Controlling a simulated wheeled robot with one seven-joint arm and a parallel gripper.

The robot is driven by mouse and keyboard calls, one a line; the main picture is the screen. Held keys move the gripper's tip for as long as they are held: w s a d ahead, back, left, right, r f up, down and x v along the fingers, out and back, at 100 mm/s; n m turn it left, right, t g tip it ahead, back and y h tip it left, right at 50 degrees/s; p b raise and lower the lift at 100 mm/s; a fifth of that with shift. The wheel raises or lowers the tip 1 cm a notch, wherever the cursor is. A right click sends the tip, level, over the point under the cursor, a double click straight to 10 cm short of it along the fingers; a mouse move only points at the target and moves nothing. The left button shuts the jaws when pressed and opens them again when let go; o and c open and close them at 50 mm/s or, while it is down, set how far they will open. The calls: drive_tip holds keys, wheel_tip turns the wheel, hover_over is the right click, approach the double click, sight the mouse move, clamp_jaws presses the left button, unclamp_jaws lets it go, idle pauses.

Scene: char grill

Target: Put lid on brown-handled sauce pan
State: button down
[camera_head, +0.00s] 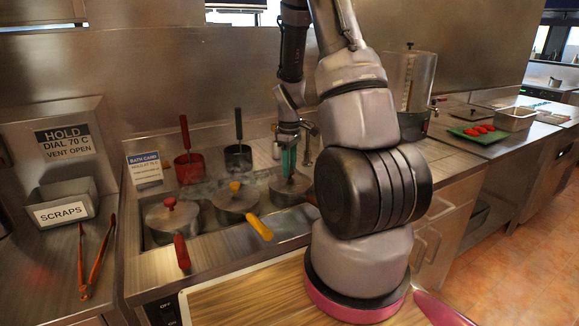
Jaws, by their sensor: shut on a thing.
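My gripper (289,168) reaches down at the right end of the steel bath. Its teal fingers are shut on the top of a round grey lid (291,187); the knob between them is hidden. The lid is over a steel pan in the right-hand place, and I cannot tell whether it rests on the rim or is just above it. To the left are a lidded pan with yellow knob and yellow handle (260,228) and a lidded pan with red knob and red handle (182,252).
A red scoop (188,168) and a black scoop (238,157) stand against the back wall. A white sign (145,169) stands at the bath's back left. Orange tongs (97,262) and a scraps bin (62,206) are at left. A green tray (476,134) sits far right.

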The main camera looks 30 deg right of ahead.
drive_tip(key=shift+c, duration=2.1)
unclamp_jaws()
drive_tip(key=shift+r, duration=0.15)
wheel_tip(320, 180, up, 18)
drive_tip(key=shift+f, duration=0.25)
drive_tip(key=shift+r, duration=0.1)
drive_tip(key=s+a+r+m+t+y, duration=0.1)
drive_tip(key=s+a+r+m+t, duration=0.2)
drive_tip(key=s, duration=0.7)
drive_tip(key=s+a+r+m+t+y, duration=0.1)
drive_tip(key=s+a+r+m+t, duration=0.3)
drive_tip(key=s+a+r+m, duration=0.4)
wheel_tip(320, 180, up, 4)
drive_tip(key=shift+s+a+f, duration=0.1)
drive_tip(key=shift+s+a, duration=0.8)
drive_tip(key=shift+a, duration=0.3)
